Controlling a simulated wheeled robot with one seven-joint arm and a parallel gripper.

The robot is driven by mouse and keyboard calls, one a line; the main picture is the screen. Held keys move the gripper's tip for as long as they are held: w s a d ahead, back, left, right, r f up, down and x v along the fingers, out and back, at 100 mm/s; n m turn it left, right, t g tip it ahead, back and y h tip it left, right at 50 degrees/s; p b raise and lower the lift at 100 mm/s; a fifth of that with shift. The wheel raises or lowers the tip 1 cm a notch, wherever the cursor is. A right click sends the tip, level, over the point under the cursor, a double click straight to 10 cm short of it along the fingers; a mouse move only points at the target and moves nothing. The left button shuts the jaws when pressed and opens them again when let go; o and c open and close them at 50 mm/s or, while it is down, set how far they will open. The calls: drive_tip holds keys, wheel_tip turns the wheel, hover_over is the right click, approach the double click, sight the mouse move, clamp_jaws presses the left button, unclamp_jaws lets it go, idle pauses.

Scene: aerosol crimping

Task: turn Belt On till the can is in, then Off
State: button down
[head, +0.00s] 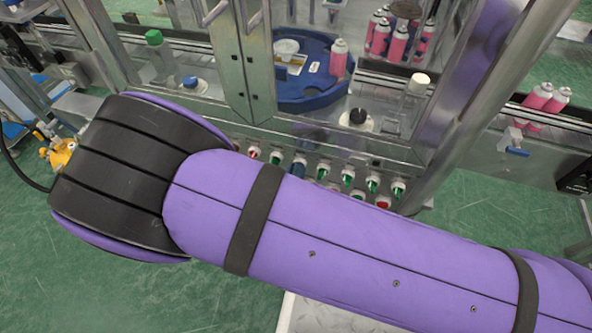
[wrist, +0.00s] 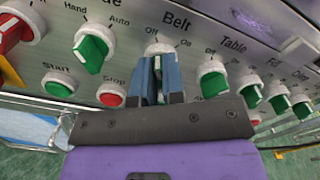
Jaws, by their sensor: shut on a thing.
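In the wrist view, my gripper (wrist: 158,78) has its blue fingers shut on the Belt knob, whose white collar (wrist: 157,48) shows above them. In the head view, my purple arm covers most of the gripper. A pink can (head: 339,58) stands upright at the right side of the blue round table (head: 312,97). More pink cans (head: 540,97) stand on the conveyor at the right.
Green knobs sit close on both sides: the Hand/Auto knob (wrist: 91,48) at left and the Table knob (wrist: 213,80) at right. Below are the green Start button (wrist: 58,84) and red Stop button (wrist: 111,94). Several pink cans (head: 380,36) show behind the round table.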

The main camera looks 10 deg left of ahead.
drive_tip(key=c, duration=1.2)
unclamp_jaws()
drive_tip(key=shift+s, duration=0.15)
drive_tip(key=s, duration=0.7)
drive_tip(key=s+a, duration=0.1)
drive_tip(key=s, duration=0.2)
drive_tip(key=shift+s, duration=0.3)
